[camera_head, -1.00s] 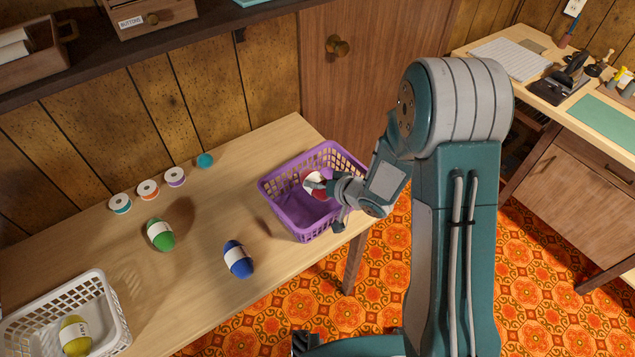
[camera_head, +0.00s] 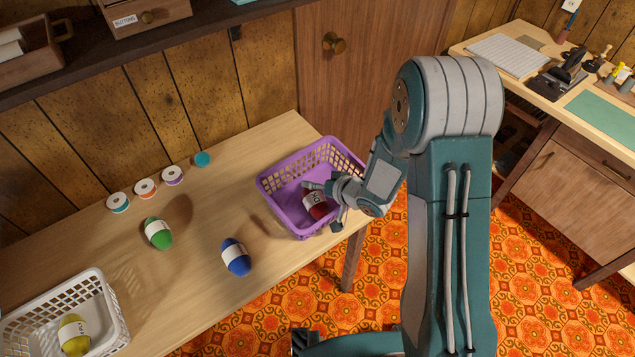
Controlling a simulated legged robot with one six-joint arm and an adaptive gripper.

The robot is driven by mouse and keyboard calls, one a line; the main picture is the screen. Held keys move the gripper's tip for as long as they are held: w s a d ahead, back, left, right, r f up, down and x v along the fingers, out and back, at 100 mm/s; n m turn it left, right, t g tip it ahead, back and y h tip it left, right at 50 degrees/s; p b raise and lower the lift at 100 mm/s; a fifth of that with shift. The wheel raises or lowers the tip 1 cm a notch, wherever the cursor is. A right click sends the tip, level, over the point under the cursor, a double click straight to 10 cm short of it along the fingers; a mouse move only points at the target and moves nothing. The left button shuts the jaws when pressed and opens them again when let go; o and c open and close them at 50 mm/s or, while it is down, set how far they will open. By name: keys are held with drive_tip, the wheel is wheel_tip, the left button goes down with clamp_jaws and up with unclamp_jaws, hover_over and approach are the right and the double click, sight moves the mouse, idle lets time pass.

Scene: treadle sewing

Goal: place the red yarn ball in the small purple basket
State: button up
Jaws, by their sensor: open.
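The red yarn ball (camera_head: 316,204), with a white label band, lies inside the small purple basket (camera_head: 283,206), toward its right side. The basket stands at the right end of the wooden table. My gripper (camera_head: 318,188) reaches in over the basket's right rim and is open, just above and beside the red ball. The gripper and wrist hide part of the ball and of the basket's right wall. I cannot tell whether a finger still touches the ball.
A blue ball (camera_head: 236,257) and a green ball (camera_head: 158,233) lie on the table (camera_head: 195,285). A white basket (camera_head: 112,318) holds a yellow ball (camera_head: 74,335). Several thread spools, such as a purple one (camera_head: 173,176), stand along the back. A shelf (camera_head: 215,25) overhangs the wall side.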

drive_tip(key=shift+r, duration=0.3)
drive_tip(key=v, duration=1.2)
drive_tip(key=shift+r, duration=0.25)
